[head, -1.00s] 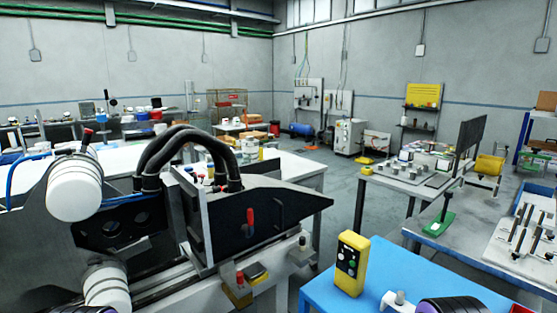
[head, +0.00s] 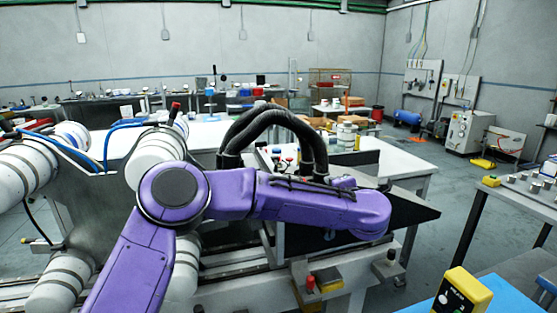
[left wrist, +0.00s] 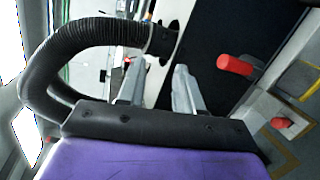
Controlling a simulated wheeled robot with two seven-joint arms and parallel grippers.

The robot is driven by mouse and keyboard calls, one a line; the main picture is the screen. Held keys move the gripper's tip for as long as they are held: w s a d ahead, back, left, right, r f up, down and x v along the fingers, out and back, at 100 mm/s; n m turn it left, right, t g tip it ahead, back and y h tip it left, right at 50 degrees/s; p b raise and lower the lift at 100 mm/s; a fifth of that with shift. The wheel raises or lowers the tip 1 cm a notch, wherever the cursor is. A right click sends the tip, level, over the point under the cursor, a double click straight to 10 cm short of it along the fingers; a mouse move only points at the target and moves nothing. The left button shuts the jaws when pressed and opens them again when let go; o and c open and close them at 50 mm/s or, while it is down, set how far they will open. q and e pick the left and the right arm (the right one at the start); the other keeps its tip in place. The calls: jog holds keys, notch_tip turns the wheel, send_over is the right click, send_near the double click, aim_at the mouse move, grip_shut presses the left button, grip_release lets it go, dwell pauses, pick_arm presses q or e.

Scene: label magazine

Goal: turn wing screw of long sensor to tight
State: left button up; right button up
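My left arm (head: 270,200) crosses the machine in the head view and hides its own gripper there. In the left wrist view my left gripper (left wrist: 155,72) has its two grey fingers apart with nothing visible between them. My right gripper is not in view.
Black ribbed hoses (head: 270,130) arch over the machine and pass close to the left gripper (left wrist: 90,35). A red knob (head: 310,283) sits on a block at the machine's front. A yellow button box (head: 462,294) stands at lower right.

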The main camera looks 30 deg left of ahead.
pick_arm(q)
jog(key=s+a+r+n+g, duration=0.1)
jog(key=a+r+n+g, duration=0.1)
jog(key=a+r+n, duration=0.3)
jog(key=s+a+r+n+g, duration=0.1)
jog(key=r+n+g, duration=0.15)
jog(key=r, duration=0.45)
jog(key=n+g+h, duration=0.3)
jog(key=n+h, duration=0.4)
jog(key=h, duration=0.1)
send_near(276, 163)
jog(key=x, duration=0.2)
jog(key=b+x, duration=0.1)
jog(key=shift+w+d+g, duration=0.2)
jog(key=shift+d+g, duration=0.05)
jog(key=shift+d, duration=0.05)
jog(key=f, duration=0.1)
jog(key=a+f, duration=0.1)
jog(key=w+a+f, duration=0.1)
jog(key=f, duration=0.1)
jog(key=shift+w+d+f, duration=0.1)
jog(key=shift+w+f, duration=0.05)
jog(key=shift+f, duration=0.15)
jog(key=shift+w+d+f, duration=0.1)
jog(key=shift+w+d, duration=0.05)
grip_shut()
